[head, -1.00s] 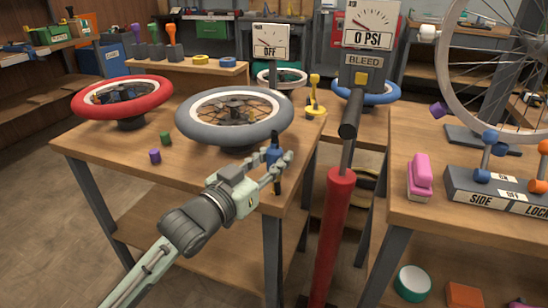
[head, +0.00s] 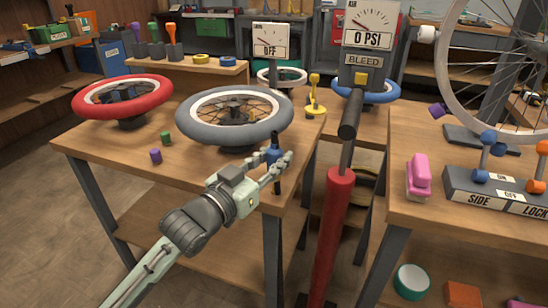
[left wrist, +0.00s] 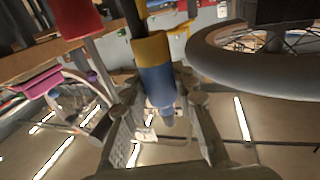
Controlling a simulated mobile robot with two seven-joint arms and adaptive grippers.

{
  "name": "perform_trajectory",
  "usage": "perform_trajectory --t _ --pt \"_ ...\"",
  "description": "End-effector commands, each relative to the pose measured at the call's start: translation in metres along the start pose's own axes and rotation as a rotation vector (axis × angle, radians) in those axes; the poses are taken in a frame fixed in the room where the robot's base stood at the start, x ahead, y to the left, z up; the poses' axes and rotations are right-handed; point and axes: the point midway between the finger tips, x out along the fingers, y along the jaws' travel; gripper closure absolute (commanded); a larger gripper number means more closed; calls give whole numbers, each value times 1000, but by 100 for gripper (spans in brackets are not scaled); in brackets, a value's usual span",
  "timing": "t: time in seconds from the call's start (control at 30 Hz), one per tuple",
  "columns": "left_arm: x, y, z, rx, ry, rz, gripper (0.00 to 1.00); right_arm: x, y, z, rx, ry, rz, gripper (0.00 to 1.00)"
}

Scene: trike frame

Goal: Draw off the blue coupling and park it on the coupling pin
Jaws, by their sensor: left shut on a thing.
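The blue coupling (head: 273,155) is between the fingers of my left gripper (head: 279,161), at the front right edge of the table with the wheels. In the left wrist view the blue coupling (left wrist: 158,84) sits between both fingers, with a yellow band and a dark rod or hose joined to it at one end. The left gripper is shut on it. Dark parts show above and below the coupling in the head view. I cannot tell whether it is free of them. I cannot pick out the coupling pin. My right gripper is not in view.
A grey-tyred wheel (head: 235,117) lies just behind the coupling, with a red-tyred wheel (head: 122,96) to its left. A red pump cylinder (head: 333,230) stands close on the right, under a gauge reading 0 PSI (head: 371,28).

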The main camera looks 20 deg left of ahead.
Motion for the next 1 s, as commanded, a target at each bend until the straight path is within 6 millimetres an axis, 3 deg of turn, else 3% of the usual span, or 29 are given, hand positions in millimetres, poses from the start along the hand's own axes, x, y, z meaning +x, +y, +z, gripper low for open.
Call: perform_trajectory --t 0.27,1.0 --pt "0 0 -2 0 2 0 100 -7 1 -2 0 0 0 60" --pt "0 0 9 0 0 0 100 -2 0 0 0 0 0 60"
